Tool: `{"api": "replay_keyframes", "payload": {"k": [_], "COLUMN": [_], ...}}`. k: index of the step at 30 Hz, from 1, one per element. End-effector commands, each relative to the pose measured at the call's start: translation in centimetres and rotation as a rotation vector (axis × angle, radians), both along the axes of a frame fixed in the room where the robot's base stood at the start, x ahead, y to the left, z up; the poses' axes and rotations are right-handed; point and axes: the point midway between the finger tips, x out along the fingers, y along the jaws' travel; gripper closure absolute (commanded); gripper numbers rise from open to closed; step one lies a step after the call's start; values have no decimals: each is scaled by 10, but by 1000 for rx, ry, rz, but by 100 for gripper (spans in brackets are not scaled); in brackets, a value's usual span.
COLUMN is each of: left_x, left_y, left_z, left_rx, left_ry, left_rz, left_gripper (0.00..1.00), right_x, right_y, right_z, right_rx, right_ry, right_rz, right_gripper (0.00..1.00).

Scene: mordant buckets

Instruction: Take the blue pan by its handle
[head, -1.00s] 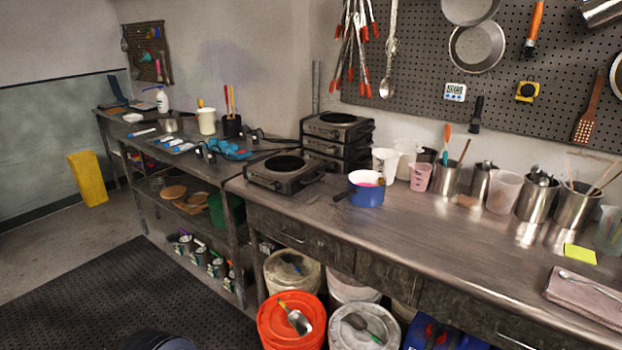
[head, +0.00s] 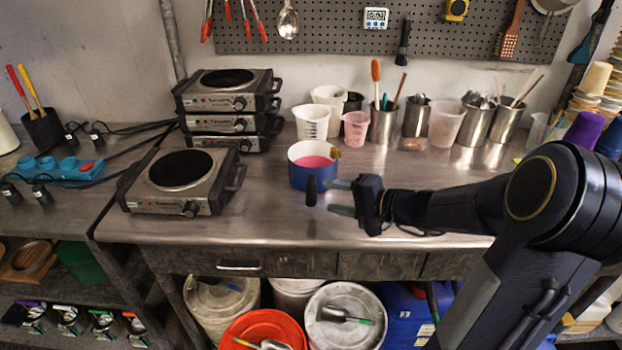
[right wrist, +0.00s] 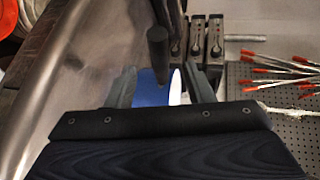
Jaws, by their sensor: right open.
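The blue pan (head: 325,177) stands upright on the steel bench, with pink stuff inside and a white inner wall. Its dark handle (head: 311,190) points toward the front edge of the bench. My right gripper (head: 337,198) is open, just right of the handle in the head view, with its fingers pointing left toward it. In the right wrist view, the handle (right wrist: 157,45) shows in line with the gap between the open fingers (right wrist: 159,72), with the blue pan wall (right wrist: 148,93) behind. I see no contact with the handle. My left gripper is not in view.
A hot plate (head: 182,178) stands left of the pan, with stacked hot plates (head: 228,105) behind it. White measuring jugs (head: 312,121), a pink jug (head: 356,129) and steel utensil pots (head: 382,125) line the back. The bench front is clear.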

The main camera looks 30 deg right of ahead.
Motion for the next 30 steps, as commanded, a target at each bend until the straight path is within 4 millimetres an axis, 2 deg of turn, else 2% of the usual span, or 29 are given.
{"api": "replay_keyframes", "payload": {"k": [1,4,19,28,30], "left_x": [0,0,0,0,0], "left_y": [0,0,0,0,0], "left_z": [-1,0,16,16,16], "left_rx": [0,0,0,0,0], "left_ry": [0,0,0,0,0], "left_rz": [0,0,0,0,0], "left_gripper": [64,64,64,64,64], "right_x": [4,14,68,73,73], "right_y": [-9,-13,20,22,22], "right_z": [-5,-8,-22,-25,-25], "right_rx": [9,16,18,16,16], "right_ry": [-2,-9,-10,-11,-11], "right_rz": [-27,-49,-47,-48,-48], "right_gripper": [52,52,52,52,59]}}
